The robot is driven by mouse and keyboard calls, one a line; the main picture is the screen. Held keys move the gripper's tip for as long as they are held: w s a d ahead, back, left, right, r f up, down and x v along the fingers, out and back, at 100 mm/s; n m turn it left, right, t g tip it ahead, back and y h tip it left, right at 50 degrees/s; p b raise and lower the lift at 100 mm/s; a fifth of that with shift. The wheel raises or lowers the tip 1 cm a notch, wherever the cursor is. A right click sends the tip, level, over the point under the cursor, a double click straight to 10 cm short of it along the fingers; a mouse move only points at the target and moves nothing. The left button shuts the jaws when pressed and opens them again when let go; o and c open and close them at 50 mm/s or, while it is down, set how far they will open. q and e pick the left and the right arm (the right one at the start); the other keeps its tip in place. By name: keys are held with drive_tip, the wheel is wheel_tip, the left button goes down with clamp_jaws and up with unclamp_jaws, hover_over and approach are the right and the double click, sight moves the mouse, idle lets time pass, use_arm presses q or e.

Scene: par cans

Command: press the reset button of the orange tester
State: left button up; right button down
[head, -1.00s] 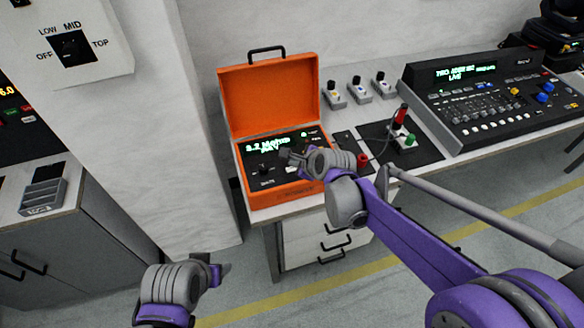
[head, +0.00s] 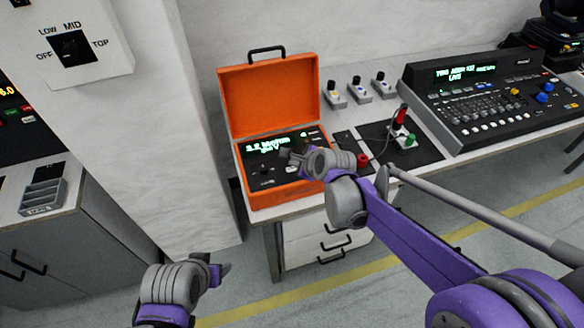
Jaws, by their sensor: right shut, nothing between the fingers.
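The orange tester (head: 270,98) is an open orange case on the bench at the middle of the head view. Its lid stands up, and its dark panel has a lit green display (head: 268,145) and a knob. My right gripper (head: 288,155) is shut and empty, over the right part of the panel. It hides part of the panel, and I cannot tell whether its tips touch it. I cannot make out the reset button. My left gripper (head: 222,270) is low in front of the bench, away from the tester; its fingers are too small to judge.
Right of the tester lies a dark mat (head: 424,155) with a red and a green-topped part and a cable. Several small switch boxes (head: 360,88) stand behind it. A mixing console (head: 490,100) fills the right. A wall column (head: 185,170) stands close on the left.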

drive_tip(key=shift+f, duration=0.1)
drive_tip(key=shift+f+b, duration=0.35)
drive_tip(key=shift+f, duration=0.35)
idle(0.8)
drive_tip(key=shift+r, duration=0.8)
drive_tip(key=shift+r+p, duration=0.1)
drive_tip(key=shift+p, duration=0.2)
wheel_tip(320, 180, up, 5)
drive_tip(key=p, duration=0.2)
drive_tip(key=shift+p, duration=0.4)
